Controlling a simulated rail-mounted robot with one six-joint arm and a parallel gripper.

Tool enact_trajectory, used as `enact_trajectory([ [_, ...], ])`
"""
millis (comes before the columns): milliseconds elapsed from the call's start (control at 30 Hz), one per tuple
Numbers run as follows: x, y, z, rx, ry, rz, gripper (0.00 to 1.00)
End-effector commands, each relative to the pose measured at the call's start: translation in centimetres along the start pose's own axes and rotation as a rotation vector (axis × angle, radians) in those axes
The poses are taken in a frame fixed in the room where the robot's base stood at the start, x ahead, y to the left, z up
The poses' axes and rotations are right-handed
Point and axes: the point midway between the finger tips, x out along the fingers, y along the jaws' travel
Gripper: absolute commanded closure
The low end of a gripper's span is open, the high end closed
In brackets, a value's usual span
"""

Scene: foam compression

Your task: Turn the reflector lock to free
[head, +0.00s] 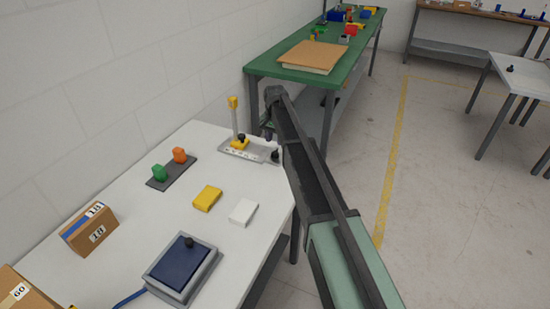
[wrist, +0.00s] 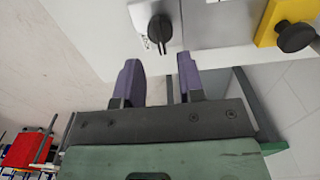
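A black knob with a slotted pointer, probably the reflector lock (wrist: 160,29), sits on a small white plate in the wrist view. In the head view it appears as a small dark knob (head: 275,156) at the right end of a grey fixture (head: 240,150). My gripper (wrist: 160,76) is open, its two purple fingers apart and empty. In the wrist view the knob lies just beyond the fingertips, in line with the gap; I see no contact. In the head view my gripper (head: 267,134) is close to the fixture, partly hidden by my arm.
The white table (head: 215,165) holds green and orange blocks, yellow and white pads, a blue press plate (head: 183,268) and boxes. A green bench (head: 290,50) stands behind.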

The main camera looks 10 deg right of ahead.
Motion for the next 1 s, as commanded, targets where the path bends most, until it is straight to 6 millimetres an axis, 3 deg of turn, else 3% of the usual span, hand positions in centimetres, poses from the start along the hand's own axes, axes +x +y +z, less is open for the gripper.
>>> enact_trajectory([
  [33, 2.6, 0.0, 0.0, 0.000, 0.000, 0.000, 0.64],
  [200, 5.3, 0.0, 0.0, -0.001, 0.000, 0.000, 0.64],
  [500, 5.2, 0.0, 0.0, -0.001, 0.000, 0.000, 0.64],
  [733, 5.2, 0.0, 0.0, -0.001, 0.000, 0.000, 0.98],
  [1000, 5.2, 0.0, 0.0, -0.007, 0.000, 0.000, 1.00],
])
